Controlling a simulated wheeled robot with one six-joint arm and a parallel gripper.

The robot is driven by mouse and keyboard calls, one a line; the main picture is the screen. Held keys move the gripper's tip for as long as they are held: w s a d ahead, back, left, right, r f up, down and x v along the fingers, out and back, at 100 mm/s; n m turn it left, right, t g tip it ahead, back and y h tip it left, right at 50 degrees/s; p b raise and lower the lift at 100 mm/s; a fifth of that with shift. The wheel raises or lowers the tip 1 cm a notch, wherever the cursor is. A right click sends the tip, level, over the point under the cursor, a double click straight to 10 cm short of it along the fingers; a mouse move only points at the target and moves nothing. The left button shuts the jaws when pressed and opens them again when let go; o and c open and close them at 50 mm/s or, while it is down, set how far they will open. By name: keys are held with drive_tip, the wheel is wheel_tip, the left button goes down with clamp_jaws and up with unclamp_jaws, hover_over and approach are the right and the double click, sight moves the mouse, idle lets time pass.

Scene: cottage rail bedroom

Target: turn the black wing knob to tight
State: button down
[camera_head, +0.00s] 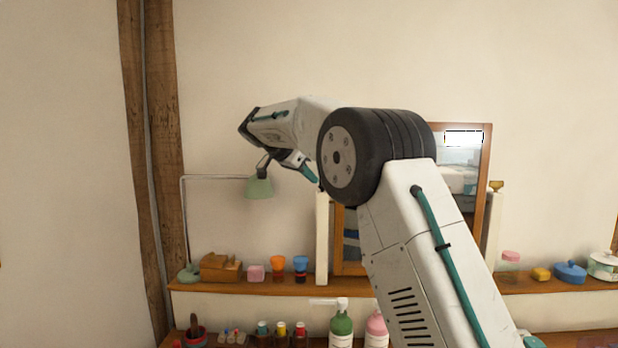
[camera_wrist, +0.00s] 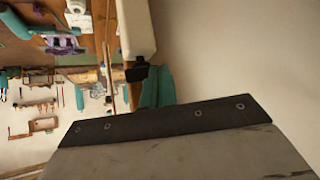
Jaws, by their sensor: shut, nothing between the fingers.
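The black wing knob (camera_wrist: 137,72) shows in the wrist view as a small dark shape at the end of a cream post (camera_wrist: 136,28). In the head view this post (camera_head: 322,240) stands left of the mirror, and the knob cannot be made out clearly at its top. My gripper (camera_head: 311,175) has teal fingers and points down and right at the post's top. It is shut and empty. In the wrist view my gripper (camera_wrist: 153,88) is close beside the knob; whether they touch is unclear. The knob's turn position cannot be read.
The wooden-framed mirror (camera_head: 482,180) is partly hidden by my arm. A brass knob (camera_head: 496,185) tops the right post. A green lamp (camera_head: 259,187) hangs left of my gripper. The shelf (camera_head: 225,286) bears small cups and boxes; bottles (camera_head: 341,325) stand below. Bare wall lies above.

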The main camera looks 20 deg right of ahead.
drive_tip(key=shift+w+d, duration=0.65)
drive_tip(key=shift+d, duration=0.2)
drive_tip(key=shift+s+d, duration=0.1)
idle(1.1)
